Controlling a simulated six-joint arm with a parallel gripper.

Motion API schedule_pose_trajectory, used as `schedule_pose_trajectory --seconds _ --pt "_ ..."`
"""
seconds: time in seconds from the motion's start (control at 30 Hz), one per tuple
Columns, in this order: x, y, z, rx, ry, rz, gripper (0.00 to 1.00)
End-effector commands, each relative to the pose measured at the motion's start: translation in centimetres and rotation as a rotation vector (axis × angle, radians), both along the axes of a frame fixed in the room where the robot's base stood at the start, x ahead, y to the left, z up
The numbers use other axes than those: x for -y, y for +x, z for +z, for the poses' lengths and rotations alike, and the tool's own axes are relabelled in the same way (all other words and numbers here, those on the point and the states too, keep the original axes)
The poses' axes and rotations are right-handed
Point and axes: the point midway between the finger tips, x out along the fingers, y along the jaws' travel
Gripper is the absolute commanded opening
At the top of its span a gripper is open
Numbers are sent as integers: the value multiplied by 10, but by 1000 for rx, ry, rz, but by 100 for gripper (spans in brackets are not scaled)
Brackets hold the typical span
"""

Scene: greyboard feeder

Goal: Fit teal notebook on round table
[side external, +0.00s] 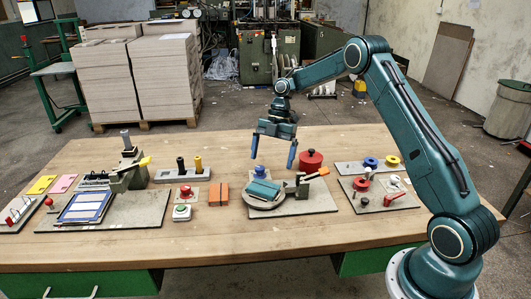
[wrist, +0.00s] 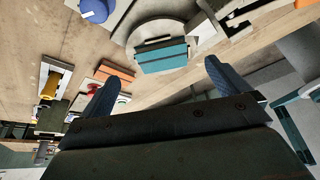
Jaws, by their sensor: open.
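The teal notebook (side external: 264,189) lies on the grey round table (side external: 256,204), which stands on a grey board. In the wrist view the teal notebook (wrist: 163,57) sits near the edge of the round table (wrist: 157,27), beside a pale strip. I cannot tell whether it is fully seated. My gripper (side external: 273,160) is open and empty, pointing down above and a little behind the notebook. In the wrist view my gripper (wrist: 162,75) shows its two blue fingers wide apart, with the notebook between them in the picture but not touched.
A clamp with an orange handle (side external: 317,173) stands right of the round table. A blue knob (side external: 259,171) and a red round pot (side external: 311,159) are behind. The front table strip is clear.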

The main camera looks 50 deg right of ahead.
Motion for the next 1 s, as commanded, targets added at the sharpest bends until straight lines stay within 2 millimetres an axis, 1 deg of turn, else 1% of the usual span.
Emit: schedule_pose_trajectory --seconds 0.03,0.3,0.7,1.0 --pt "4 1 8 4 -3 -1 100" --pt "15 3 35 2 -3 -1 100" --pt "21 5 53 1 3 -2 100" --pt "24 4 59 -1 -1 0 100"
